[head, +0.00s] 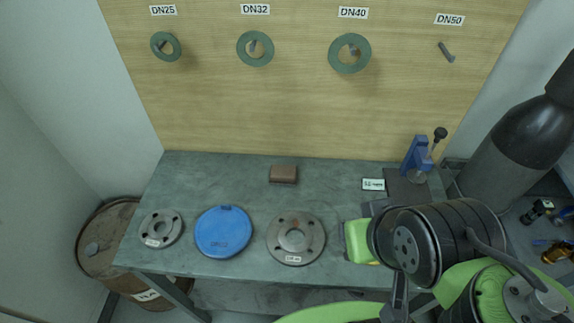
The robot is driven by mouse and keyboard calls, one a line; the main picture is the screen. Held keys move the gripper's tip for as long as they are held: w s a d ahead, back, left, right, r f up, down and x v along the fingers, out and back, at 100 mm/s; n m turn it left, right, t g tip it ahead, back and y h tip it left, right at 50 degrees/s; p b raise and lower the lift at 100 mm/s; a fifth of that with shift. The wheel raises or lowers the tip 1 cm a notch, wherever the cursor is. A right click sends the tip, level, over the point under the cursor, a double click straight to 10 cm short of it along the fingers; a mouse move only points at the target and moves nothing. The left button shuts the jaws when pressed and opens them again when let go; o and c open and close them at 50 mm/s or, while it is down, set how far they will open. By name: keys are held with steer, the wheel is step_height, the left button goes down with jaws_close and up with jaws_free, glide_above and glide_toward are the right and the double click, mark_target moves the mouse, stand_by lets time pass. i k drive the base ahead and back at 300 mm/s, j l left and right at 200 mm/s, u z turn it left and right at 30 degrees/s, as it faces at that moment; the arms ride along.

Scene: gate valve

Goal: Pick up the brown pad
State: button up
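The brown pad (284,174) is a small rectangular block. It lies flat on the grey-green workbench (220,172), near the back edge and below the wooden board. Nothing touches it or covers it. My arm, with dark and lime-green links, fills the lower right of the head view, well to the right of the pad and nearer to me. I cannot make out my gripper's fingers in this view.
A grey flange (161,229), a blue disc (223,231) and a larger flange (296,238) lie along the bench front. A blue clamp-like tool (417,155) stands at the back right. Green rings (349,53) hang on the board (300,110). A rusty drum (105,240) stands left.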

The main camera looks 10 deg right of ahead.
mark_target(280, 174)
steer(key=j+u, duration=0.2)
steer(key=u, duration=0.25)
steer(key=i+j+u, duration=0.1)
steer(key=u, duration=0.3)
steer(key=i+j+u, duration=0.1)
steer(key=u, duration=0.35)
steer(key=i+j+u, duration=0.1)
steer(key=u, duration=0.35)
steer(key=i+j+u, duration=0.1)
steer(key=u, duration=0.3)
